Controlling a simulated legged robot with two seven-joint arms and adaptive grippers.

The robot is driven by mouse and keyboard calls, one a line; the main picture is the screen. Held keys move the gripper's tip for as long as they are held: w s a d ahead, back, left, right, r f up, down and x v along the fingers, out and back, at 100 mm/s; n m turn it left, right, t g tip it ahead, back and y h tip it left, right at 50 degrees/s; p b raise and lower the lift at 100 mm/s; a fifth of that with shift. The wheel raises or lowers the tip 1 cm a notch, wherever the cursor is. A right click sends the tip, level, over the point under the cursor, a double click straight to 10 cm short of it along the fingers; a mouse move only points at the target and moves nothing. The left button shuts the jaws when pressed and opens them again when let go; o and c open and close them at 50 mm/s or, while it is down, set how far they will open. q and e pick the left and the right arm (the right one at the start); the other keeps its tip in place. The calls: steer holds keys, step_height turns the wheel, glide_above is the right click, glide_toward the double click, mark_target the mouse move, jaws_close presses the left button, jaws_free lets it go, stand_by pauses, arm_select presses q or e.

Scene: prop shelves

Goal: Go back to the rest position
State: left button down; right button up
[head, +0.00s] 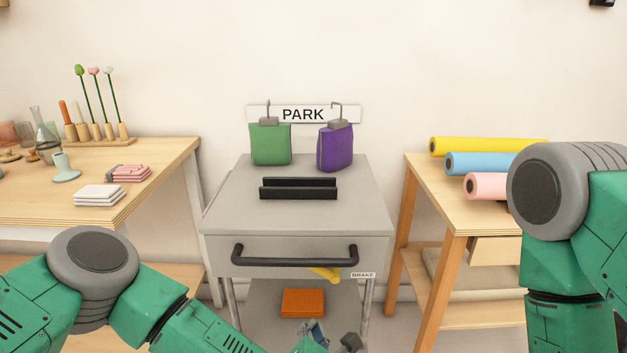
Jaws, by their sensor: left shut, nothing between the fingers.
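My left arm comes in from the lower left. Its gripper (332,340) shows only in part at the bottom edge, in front of the grey cart, low and near the cart's lower shelf. It is shut with nothing visible in it, and its fingertips are partly cut off by the frame. My right arm stands at the right edge, its forearm running down out of the picture. My right gripper is out of view.
Wooden tables stand left (165,155) and right (425,190), holding props and fabric rolls.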

arm_select(q)
steer(key=s+a+f+m+g+h+p, duration=0.1)
steer(key=s+a+f+m+g+h, duration=0.2)
steer(key=s+m, duration=0.4)
steer(key=s+a+f+m+g+h, duration=0.1)
steer(key=s+a+f+m+g, duration=0.15)
steer(key=s+f+m, duration=0.5)
steer(key=s+a+r+m+g+y, duration=0.1)
steer(key=s+a+m+g+y, duration=0.1)
steer(key=s+a+m+g, duration=0.2)
steer(key=s+a+r+m+g+y+p, duration=0.1)
steer(key=s+a+m+g, duration=0.3)
steer(key=s+a+m, duration=0.6)
steer(key=s+a+y, duration=0.1)
steer(key=a, duration=0.7)
steer(key=shift+a+p, duration=0.3)
steer(key=shift+w, duration=0.1)
